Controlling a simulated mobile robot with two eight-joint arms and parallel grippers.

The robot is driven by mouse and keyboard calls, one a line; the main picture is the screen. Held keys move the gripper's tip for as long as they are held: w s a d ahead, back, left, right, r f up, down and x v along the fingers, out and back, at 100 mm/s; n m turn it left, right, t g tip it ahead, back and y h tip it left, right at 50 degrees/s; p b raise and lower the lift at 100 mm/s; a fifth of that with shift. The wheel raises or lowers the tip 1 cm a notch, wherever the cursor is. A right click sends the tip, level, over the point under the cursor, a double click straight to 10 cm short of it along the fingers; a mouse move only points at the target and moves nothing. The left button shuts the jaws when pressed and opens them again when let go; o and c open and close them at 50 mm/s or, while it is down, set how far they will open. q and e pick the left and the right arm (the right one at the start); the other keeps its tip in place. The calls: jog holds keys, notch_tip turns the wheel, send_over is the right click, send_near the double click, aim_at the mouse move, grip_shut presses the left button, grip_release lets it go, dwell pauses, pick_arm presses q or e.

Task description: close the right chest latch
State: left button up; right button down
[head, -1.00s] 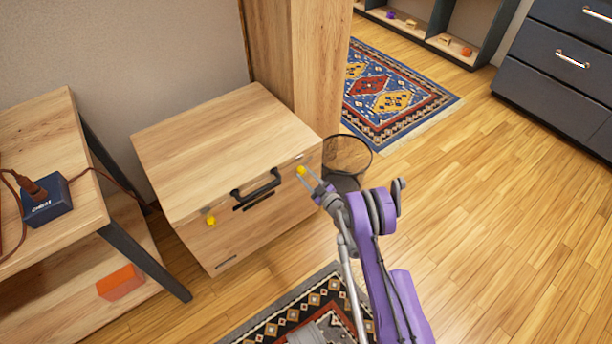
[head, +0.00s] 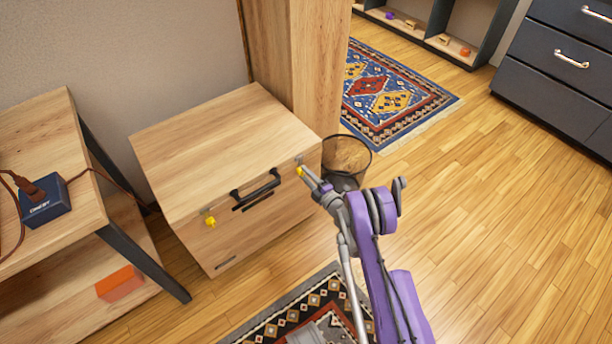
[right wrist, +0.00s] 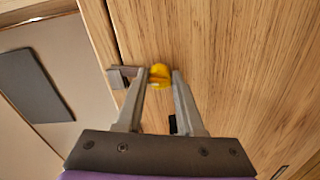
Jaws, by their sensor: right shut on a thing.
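The wooden chest (head: 225,150) stands against the wall with its lid down and a black handle (head: 257,187) on its front. The right latch has a yellow knob (head: 300,171) near the chest's top right front edge; in the right wrist view the yellow knob (right wrist: 160,76) sits beside a grey metal catch (right wrist: 121,77) at the lid seam. My right gripper (head: 306,174) is shut on the yellow knob, with a fingertip on each side in the right wrist view (right wrist: 160,78). The left latch's yellow knob (head: 210,221) is free. My left gripper is not in view.
A wire bin (head: 346,160) stands just right of the chest, close to my right arm. A wooden shelf table (head: 60,150) with a dark blue box (head: 45,199) is at left. A patterned rug (head: 290,320) lies in front; the floor at right is clear.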

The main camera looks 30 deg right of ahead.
jog(key=shift+r+n, duration=0.1)
jog(key=shift+n, duration=1.1)
jog(key=c, duration=0.5)
grip_release()
